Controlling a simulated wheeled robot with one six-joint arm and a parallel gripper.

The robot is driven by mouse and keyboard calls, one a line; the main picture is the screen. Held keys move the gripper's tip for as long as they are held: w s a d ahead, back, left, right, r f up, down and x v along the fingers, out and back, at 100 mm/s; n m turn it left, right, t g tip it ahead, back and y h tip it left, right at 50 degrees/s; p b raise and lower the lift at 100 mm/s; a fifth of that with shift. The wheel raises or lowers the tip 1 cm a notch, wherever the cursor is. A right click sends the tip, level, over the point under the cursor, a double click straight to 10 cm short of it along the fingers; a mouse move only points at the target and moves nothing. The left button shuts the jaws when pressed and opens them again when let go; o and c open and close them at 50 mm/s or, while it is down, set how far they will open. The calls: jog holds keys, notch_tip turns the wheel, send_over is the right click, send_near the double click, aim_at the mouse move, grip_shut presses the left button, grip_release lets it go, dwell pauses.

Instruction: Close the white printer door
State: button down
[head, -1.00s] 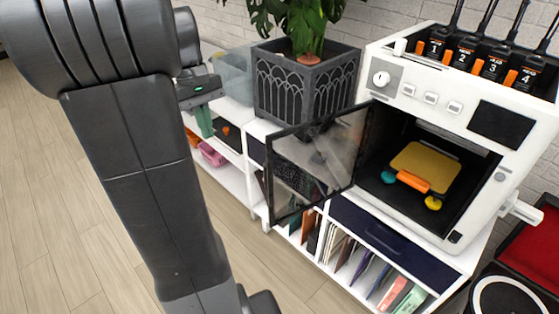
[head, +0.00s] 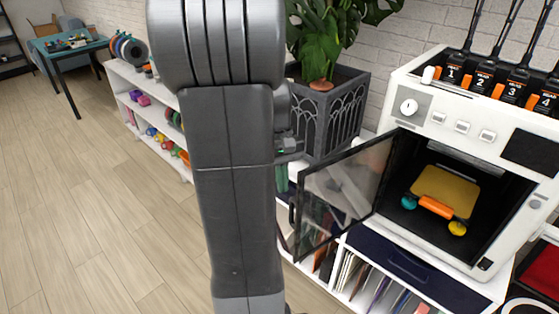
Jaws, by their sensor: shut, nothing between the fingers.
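The white printer (head: 412,92) stands on the white shelf unit at the right. Its door (head: 345,190), a dark-framed clear panel, is hinged at the left side of the opening and stands wide open, swung out to the left. A dark handle (head: 291,214) shows at its free edge. My gripper (head: 283,175) is mostly hidden behind my arm, left of the door and in front of the planter. It is shut and empty. I cannot tell how far it is from the door.
Inside the printer is a yellow plate (head: 446,190) with an orange and teal piece. Folders fill the shelf below. The wooden floor (head: 110,220) at left is clear.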

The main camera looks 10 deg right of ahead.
jog(key=shift+s+d+r, duration=0.1)
jog(key=shift+s+d, duration=0.1)
jog(key=shift+s, duration=0.65)
jog(key=shift+s+d+r, duration=0.1)
jog(key=shift+s+d, duration=0.05)
jog(key=shift+s, duration=0.7)
